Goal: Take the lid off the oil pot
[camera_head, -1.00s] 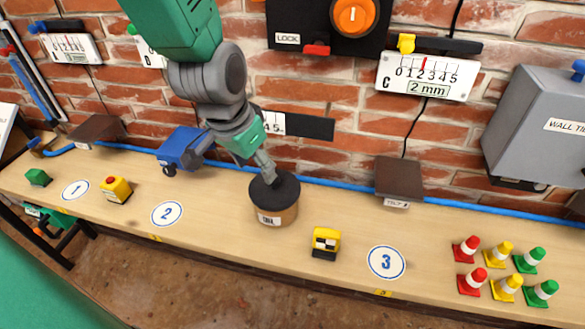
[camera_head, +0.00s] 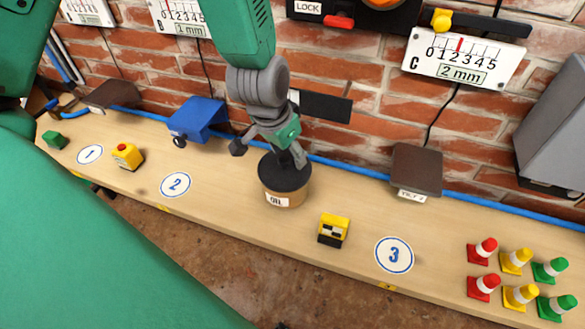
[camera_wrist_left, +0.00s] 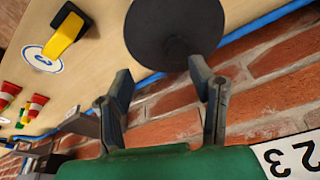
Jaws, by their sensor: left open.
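The oil pot (camera_head: 290,197) is a tan round pot with an OIL label, standing on the wooden shelf. Its flat black lid (camera_head: 277,174) sits on top. In the left wrist view the dark lid (camera_wrist_left: 150,28) shows a round knob near its edge toward the fingers. My left gripper (camera_head: 269,152) is above and behind the pot, fingers spread. One finger overlaps the lid in the head view; I cannot tell if it touches. In the left wrist view the gripper (camera_wrist_left: 160,78) is open and empty, its tips just short of the knob. My right gripper is not in view.
A yellow-black block (camera_head: 334,229) stands right of the pot, and a blue bracket (camera_head: 197,119) left of it. A brown tray (camera_head: 416,170) is on the wall side. Several coloured cones (camera_head: 516,262) stand at the right. The brick wall and blue pipe (camera_head: 350,168) run close behind.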

